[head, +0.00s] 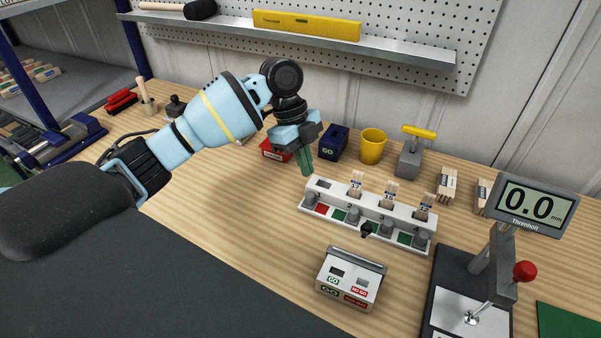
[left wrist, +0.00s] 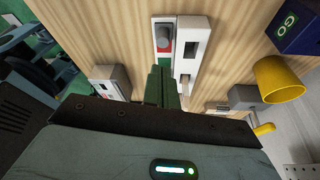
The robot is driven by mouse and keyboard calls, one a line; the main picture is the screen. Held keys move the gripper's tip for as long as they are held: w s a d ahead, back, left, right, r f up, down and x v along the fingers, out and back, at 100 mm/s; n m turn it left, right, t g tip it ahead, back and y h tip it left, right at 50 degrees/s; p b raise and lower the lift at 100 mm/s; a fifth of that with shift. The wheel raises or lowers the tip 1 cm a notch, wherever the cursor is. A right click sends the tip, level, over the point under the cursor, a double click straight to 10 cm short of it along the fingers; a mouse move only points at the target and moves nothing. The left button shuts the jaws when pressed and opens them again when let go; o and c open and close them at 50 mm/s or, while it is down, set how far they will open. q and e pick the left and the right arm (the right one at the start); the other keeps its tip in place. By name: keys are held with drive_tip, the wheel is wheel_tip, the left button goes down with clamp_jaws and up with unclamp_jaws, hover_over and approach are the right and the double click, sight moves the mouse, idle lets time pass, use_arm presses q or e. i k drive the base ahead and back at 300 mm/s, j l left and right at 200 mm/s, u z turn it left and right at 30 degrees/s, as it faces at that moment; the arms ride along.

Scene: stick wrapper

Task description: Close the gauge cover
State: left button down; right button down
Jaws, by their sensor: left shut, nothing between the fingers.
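A small white gauge box (head: 347,285) with GO and NO GO labels stands on the bench, front centre. A grey cover (head: 358,258) shows along its back upper edge and looks raised; its exact angle is hard to tell. A grey and white box, apparently the same one, shows partly in the left wrist view (left wrist: 110,78). My left gripper (head: 306,168) is shut and empty, fingers pointing down, above the left end of the white slotted rack. Its green fingers also show in the left wrist view (left wrist: 166,84), apart from the gauge box. My right gripper is not in view.
The white rack (head: 330,188) with knobs and wooden tags lies behind the gauge box. A display stand (head: 470,290) with a red knob is at right. A blue GO box (head: 333,143), yellow mug (head: 373,147) and grey block stand behind. Bench left of the gauge box is clear.

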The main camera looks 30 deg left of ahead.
sight(366, 228)
drive_tip(key=k, duration=1)
